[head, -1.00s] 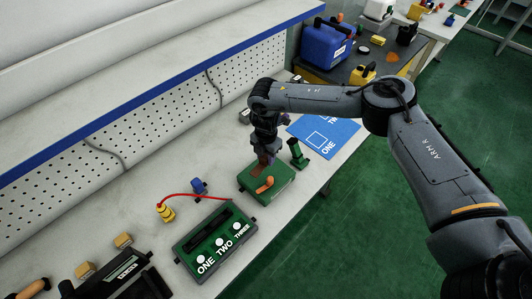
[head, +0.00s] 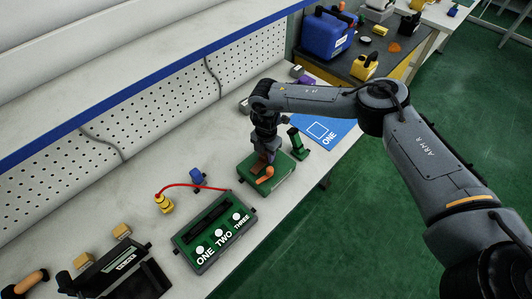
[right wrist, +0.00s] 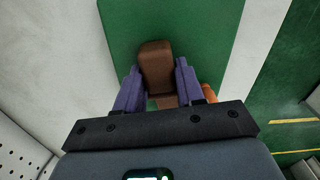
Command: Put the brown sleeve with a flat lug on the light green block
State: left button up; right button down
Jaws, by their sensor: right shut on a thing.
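My right gripper (head: 266,160) is above the green block (head: 283,171) on the bench, pointing down. In the right wrist view its two purple fingers (right wrist: 158,88) are shut on the brown sleeve (right wrist: 156,62), whose flat brown face shows. The green block fills the area behind it in that view (right wrist: 205,35). An orange piece (head: 264,175) lies on the block beside the sleeve; a bit of it shows right of the fingers (right wrist: 209,93). I cannot tell whether the sleeve touches the block. My left gripper is not in view.
A green box marked ONE TWO THREE (head: 222,258) stands nearer. A dark green upright part (head: 299,144) and a blue mat (head: 335,131) lie beyond the block. A yellow part with a red cable (head: 164,204) and a small blue part (head: 198,178) are to the left.

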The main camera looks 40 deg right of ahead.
aim_at(266, 154)
jog(key=shift+f, duration=0.45)
dwell(0.4)
jog(key=c, duration=0.6)
grip_release()
jog(key=shift+r, duration=0.1)
notch_tip(266, 154, up, 11)
jog(key=shift+f+p, duration=0.2)
jog(key=shift+p, duration=0.1)
